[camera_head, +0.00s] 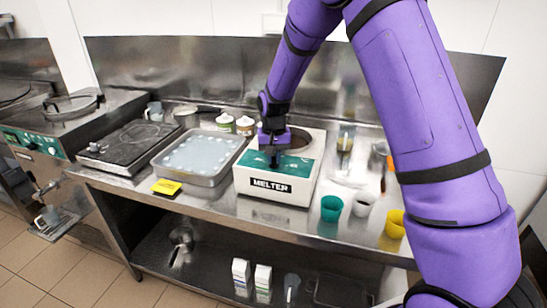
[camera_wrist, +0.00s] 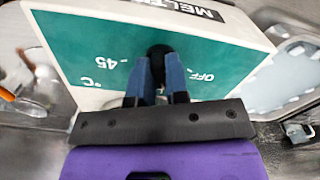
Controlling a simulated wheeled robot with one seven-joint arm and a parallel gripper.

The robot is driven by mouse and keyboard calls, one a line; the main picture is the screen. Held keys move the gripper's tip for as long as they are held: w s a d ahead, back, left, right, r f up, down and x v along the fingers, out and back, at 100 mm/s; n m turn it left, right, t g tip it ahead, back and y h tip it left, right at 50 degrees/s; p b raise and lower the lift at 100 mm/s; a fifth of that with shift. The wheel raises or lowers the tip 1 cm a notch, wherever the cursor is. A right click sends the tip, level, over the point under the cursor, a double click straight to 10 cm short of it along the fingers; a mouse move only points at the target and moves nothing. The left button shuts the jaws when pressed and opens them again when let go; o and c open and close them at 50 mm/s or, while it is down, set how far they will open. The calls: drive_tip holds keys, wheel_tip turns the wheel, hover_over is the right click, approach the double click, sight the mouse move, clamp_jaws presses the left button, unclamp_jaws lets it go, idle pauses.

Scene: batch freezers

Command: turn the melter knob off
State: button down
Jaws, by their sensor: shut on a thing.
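The melter (camera_head: 276,190) is a white box with a green front panel and a black MELTER label, standing on the steel counter. In the wrist view its green panel (camera_wrist: 95,50) shows the printed marks 45, °C and OFF. The black knob (camera_wrist: 158,52) sits on the panel between the 45 and OFF marks. My gripper (camera_wrist: 160,72) is at the panel with its two blue fingers shut on the knob. The fingers hide most of the knob, so I cannot tell where it points. In the head view my gripper (camera_head: 273,154) covers the knob.
A steel tray (camera_head: 178,176) and a yellow sponge-like block (camera_head: 166,187) lie left of the melter. Green (camera_head: 331,208), white (camera_head: 363,204) and yellow (camera_head: 395,223) cups stand to its right. A black hob (camera_head: 125,147) is further left.

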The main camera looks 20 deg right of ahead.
drive_tip(key=n, duration=0.5)
drive_tip(key=shift+d+n, duration=0.15)
drive_tip(key=shift+n, duration=2.05)
drive_tip(key=c, duration=1.1)
unclamp_jaws()
wheel_tip(320, 180, up, 11)
drive_tip(key=shift+f, duration=0.1)
